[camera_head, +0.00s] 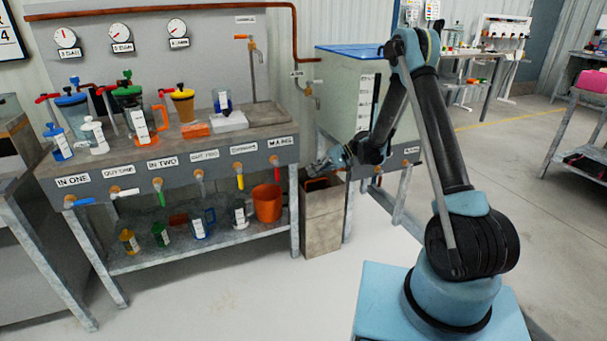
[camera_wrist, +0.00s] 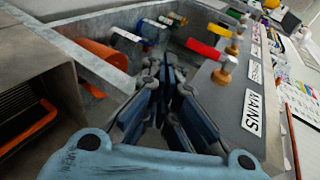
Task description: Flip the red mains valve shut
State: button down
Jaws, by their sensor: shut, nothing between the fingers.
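The red mains valve handle (camera_head: 276,173) is at the right end of the bench's front panel, under the MAINS label. It hangs down from its brass fitting (camera_head: 274,159). In the wrist view the red handle (camera_wrist: 207,50) lies ahead of and to the right of the fingers, with its brass fitting (camera_wrist: 225,68) beside the MAINS label (camera_wrist: 252,111). My gripper (camera_head: 317,165) is to the right of the valve in the head view, apart from it. In the wrist view my gripper (camera_wrist: 164,72) is shut and empty, with its fingers together.
Several other coloured valve handles line the panel, including yellow (camera_head: 240,181) and blue (camera_head: 80,202). An orange bucket (camera_head: 267,203) stands on the lower shelf below the red valve. A bin (camera_head: 322,222) stands below my gripper. A bench leg (camera_head: 294,215) is close by.

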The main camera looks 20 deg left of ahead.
jog(key=shift+w+d, duration=0.5)
jog(key=shift+d, duration=0.4)
jog(key=s+d+r+m+t+h, duration=0.2)
jog(key=s+d+r, duration=0.3)
jog(key=d+r, duration=0.5)
jog(key=s+d+r+m+t+h, duration=0.1)
jog(key=s+d+r+t+h, duration=0.2)
jog(key=s+d+r, duration=0.55)
jog(key=s+d+f+m+t+h, duration=0.1)
jog(key=s+d+f+h, duration=0.1)
jog(key=s+d, duration=0.9)
jog(key=s+d+f+m+t+h, duration=0.1)
jog(key=s+d+h, duration=0.3)
jog(key=s+d, duration=0.8)
jog(key=shift+d+f+m+t, duration=0.4)
jog(key=shift+d+m, duration=0.2)
jog(key=shift+d, duration=0.45)
